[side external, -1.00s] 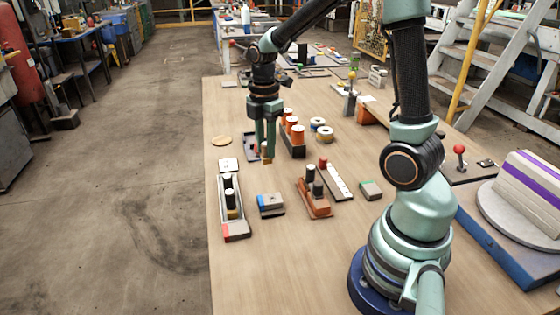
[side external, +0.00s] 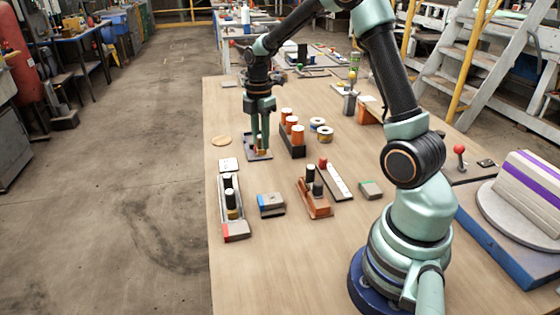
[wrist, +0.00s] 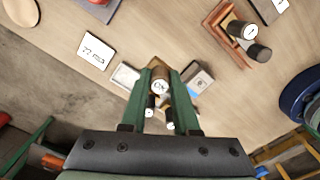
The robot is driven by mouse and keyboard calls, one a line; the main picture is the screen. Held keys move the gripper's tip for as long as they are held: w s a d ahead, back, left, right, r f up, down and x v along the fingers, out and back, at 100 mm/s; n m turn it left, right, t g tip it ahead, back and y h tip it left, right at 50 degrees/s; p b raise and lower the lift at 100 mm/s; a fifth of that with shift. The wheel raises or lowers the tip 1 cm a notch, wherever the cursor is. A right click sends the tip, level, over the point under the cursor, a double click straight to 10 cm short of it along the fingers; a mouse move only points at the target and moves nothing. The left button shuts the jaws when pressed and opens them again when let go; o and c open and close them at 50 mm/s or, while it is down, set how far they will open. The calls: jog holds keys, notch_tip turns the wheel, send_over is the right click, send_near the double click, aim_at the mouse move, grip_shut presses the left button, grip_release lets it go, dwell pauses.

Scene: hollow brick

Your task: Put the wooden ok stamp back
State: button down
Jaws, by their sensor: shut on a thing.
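The wooden ok stamp (wrist: 160,86) is pinched between the two fingers of my gripper (wrist: 160,82), its lettered end facing the wrist camera.
A white card (side external: 228,164) and a round wooden disc (side external: 221,141) lie nearby. A rack of orange-topped bottles (side external: 293,149) stands just right of my gripper. A grey block with a blue end (side external: 270,204) and a brown stamp rack (side external: 314,208) stand nearer.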

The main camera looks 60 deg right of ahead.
notch_tip(320, 180, down, 10)
jog(key=shift+f, duration=0.1)
dwell(0.4)
jog(key=c, duration=0.7)
grip_release()
jog(key=shift+f, duration=0.15)
jog(key=shift+o, duration=0.2)
notch_tip(320, 180, up, 12)
jog(key=shift+r, duration=0.15)
jog(key=s+a+r+m+t, duration=0.5)
jog(key=s+a+r+m, duration=0.6)
jog(key=s+a+m, duration=0.2)
jog(key=shift+a+m+t, duration=0.3)
jog(key=shift+a+m, duration=0.8)
jog(key=shift+m, duration=0.3)
